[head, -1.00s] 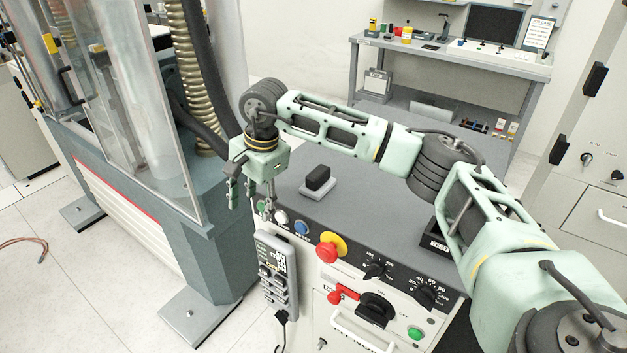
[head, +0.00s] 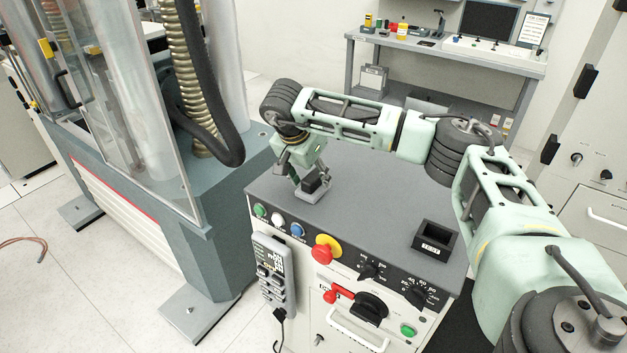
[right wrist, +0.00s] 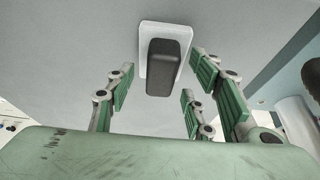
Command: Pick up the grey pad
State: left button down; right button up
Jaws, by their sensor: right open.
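The grey pad (head: 311,184) looks like a small dark grey block with rounded edges. It rests on a light grey plate (head: 313,196) on the grey console top. In the right wrist view the pad (right wrist: 163,68) is upper middle, on its white-looking plate (right wrist: 143,38). My right gripper (head: 309,181) is just over the pad, pointing down. In the right wrist view its green-padded fingers (right wrist: 163,82) stand apart on both sides of the pad, with visible gaps. The gripper is open and empty. My left gripper is out of view.
A black open-topped tray labelled TEST (head: 436,240) sits on the console's right side. Buttons, a red and yellow stop knob (head: 325,249) and dials line the front edge. A handheld control pendant (head: 272,270) hangs there. A clear-shielded machine (head: 130,130) stands left.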

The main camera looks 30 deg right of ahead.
aim_at(317, 172)
jog(key=shift+f, duration=0.1)
jog(key=shift+c, duration=0.3)
grip_shut()
jog(key=shift+w+r+b, duration=0.1)
jog(key=shift+r+b, duration=0.2)
jog(key=shift+r, duration=0.05)
notch_tip(317, 172, up, 4)
jog(key=shift+f+b, duration=0.25)
jog(key=shift+b, duration=0.75)
jog(key=s+d+r+b, duration=0.2)
jog(key=s+d+r, duration=0.2)
jog(key=s+r, duration=0.3)
jog(key=shift+s+d, duration=0.2)
jog(key=shift+s, duration=1.8)
